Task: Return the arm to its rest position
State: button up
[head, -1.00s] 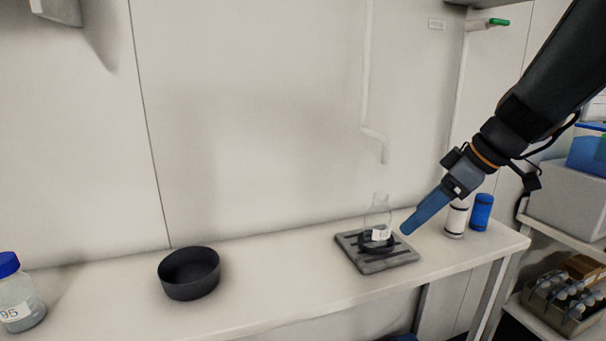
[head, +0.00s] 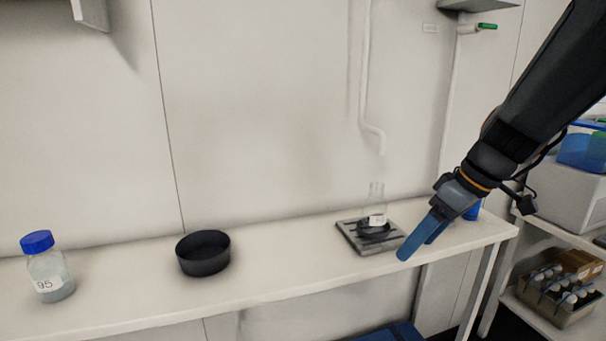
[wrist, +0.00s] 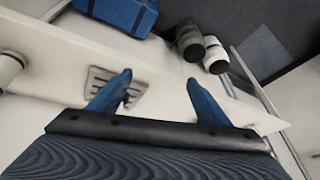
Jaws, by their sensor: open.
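My gripper (head: 420,243) reaches in from the upper right in the head view, its blue fingers pointing down and left at the front of the bench. It is in front of and to the right of the grey plate (head: 388,243), apart from it. In the wrist view my gripper (wrist: 164,88) shows two blue fingers spread wide with nothing between them. A clear flask (head: 376,200) with a white label stands upright in a dark holder on the plate.
A black bowl (head: 203,254) and a blue-capped bottle (head: 47,270) stand on the white bench (head: 290,272). A blue cylinder (head: 473,211) is partly hidden behind my gripper. At right, a shelf holds a box of several tubes (head: 556,294). A blue object (head: 398,333) lies below the bench.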

jog(key=s+a+f+m+g+h, duration=0.2)
jog(key=s+a+f+m+h, duration=0.2)
jog(key=s+f+m, duration=0.3)
jog(key=s+f, duration=0.3)
jog(key=f, duration=0.3)
jog(key=shift+s+f+m, duration=0.3)
jog(key=shift+s+m, duration=0.05)
jog(key=shift+m, duration=0.05)
